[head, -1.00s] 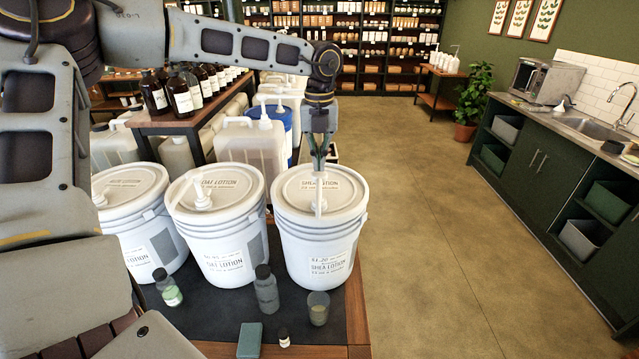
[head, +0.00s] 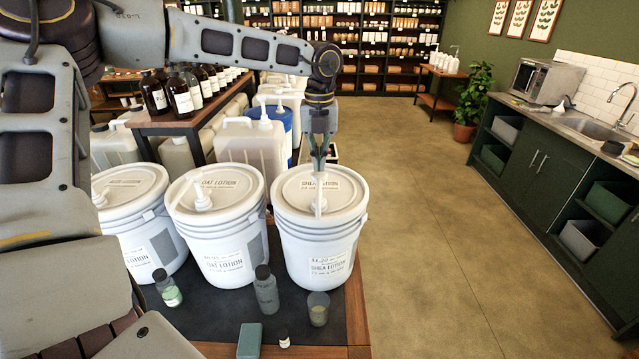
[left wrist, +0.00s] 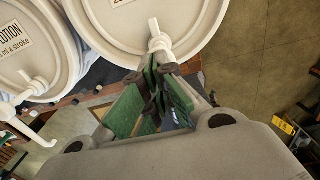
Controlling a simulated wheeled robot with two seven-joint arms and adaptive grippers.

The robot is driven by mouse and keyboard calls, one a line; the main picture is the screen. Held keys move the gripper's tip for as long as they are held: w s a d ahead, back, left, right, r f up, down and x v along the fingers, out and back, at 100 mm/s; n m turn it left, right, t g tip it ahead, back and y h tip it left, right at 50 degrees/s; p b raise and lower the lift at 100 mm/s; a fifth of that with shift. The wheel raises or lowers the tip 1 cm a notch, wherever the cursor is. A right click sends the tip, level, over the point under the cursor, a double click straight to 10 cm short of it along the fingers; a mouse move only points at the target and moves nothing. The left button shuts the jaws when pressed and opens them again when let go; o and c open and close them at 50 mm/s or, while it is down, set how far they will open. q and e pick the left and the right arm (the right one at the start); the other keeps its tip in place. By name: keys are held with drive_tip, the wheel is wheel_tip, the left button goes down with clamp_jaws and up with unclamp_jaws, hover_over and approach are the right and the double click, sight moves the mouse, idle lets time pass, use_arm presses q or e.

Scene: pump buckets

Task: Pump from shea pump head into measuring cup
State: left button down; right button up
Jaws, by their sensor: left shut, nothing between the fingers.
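The white shea lotion bucket (head: 320,240) stands at the right end of the bucket row. Its white pump head (head: 320,195) rises from the lid, partly covered by my left gripper in the head view. My left gripper (head: 318,165) points down right above the pump head, fingers shut with nothing between them. In the left wrist view the green-padded fingers (left wrist: 160,75) meet at the white pump head (left wrist: 160,42); whether they touch it I cannot tell. A small cup (head: 318,308), likely the measuring cup, stands on the dark mat in front of the shea bucket. My right gripper is not in view.
The oat lotion bucket (head: 215,235) stands just left of the shea bucket, with another bucket (head: 140,235) beyond it. Jugs (head: 250,150) stand behind. The floor to the right is clear.

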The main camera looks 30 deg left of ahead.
sight(319, 174)
use_arm(q)
drive_tip(key=shift+f, duration=0.1)
drive_tip(key=shift+f+b, duration=0.95)
drive_tip(key=shift+f, duration=0.2)
drive_tip(key=shift+f+b, duration=1.65)
drive_tip(key=shift+f, duration=0.3)
drive_tip(key=shift+r, duration=0.15)
drive_tip(key=shift+r+p, duration=1.35)
drive_tip(key=shift+r, duration=1.3)
drive_tip(key=shift+f, duration=0.15)
